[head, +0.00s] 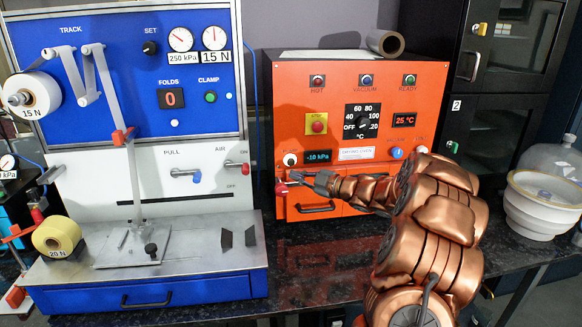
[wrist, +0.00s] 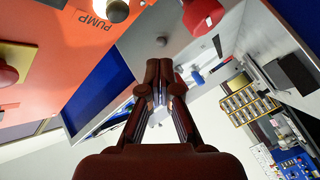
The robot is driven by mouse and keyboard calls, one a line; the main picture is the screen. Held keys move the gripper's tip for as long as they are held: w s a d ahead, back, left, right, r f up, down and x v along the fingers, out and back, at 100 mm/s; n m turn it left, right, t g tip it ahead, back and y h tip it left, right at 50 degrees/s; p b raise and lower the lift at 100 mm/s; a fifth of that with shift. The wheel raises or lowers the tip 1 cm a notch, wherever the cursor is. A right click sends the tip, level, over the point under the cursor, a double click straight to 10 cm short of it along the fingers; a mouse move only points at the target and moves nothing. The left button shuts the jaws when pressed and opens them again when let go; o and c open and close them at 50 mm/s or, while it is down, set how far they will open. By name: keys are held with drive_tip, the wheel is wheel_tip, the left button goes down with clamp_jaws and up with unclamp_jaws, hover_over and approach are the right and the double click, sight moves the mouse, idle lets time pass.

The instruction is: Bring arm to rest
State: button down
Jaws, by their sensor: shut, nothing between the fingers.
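My copper-coloured arm (head: 432,215) reaches up from the lower right and bends left across the front of the orange oven-like machine (head: 435,90). My gripper (head: 292,178) is at the machine's lower left front, just below the white pump knob (head: 290,159) and close to a small red-tipped lever (head: 281,187). In the head view I cannot tell whether it touches the lever. In the wrist view my gripper (wrist: 160,72) has its dark red fingers together, with nothing held between them. The PUMP label (wrist: 97,19) shows at the upper left there.
The blue winding machine (head: 150,290) stands close on the left, with a red-knobbed AIR lever (head: 243,166) facing the gap. A drawer handle (head: 316,208) lies below my gripper. A white pot with a glass dome (head: 540,205) stands at the right. Dark counter (head: 310,270) is clear in front.

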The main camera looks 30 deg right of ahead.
drive_tip(key=shift+s+a, duration=0.25)
drive_tip(key=shift+s, duration=0.35)
drive_tip(key=shift+w+r, duration=0.1)
drive_tip(key=s+a+f+m+g+h, duration=0.2)
drive_tip(key=s+a+m+g, duration=0.2)
drive_tip(key=s+a, duration=0.5)
drive_tip(key=s+a+f+m+g+h, duration=0.2)
drive_tip(key=s+a+m+g, duration=0.3)
drive_tip(key=s, duration=1.6)
drive_tip(key=s+a+f+m+g+h, duration=0.2)
drive_tip(key=s+a+m+g, duration=0.3)
drive_tip(key=s+a, duration=0.8)
drive_tip(key=s+f+g, duration=0.1)
drive_tip(key=s+g, duration=0.1)
drive_tip(key=g, duration=0.1)
drive_tip(key=shift+a+f+g+h, duration=0.2)
drive_tip(key=shift+a+g+h, duration=0.1)
drive_tip(key=shift+h, duration=0.1)
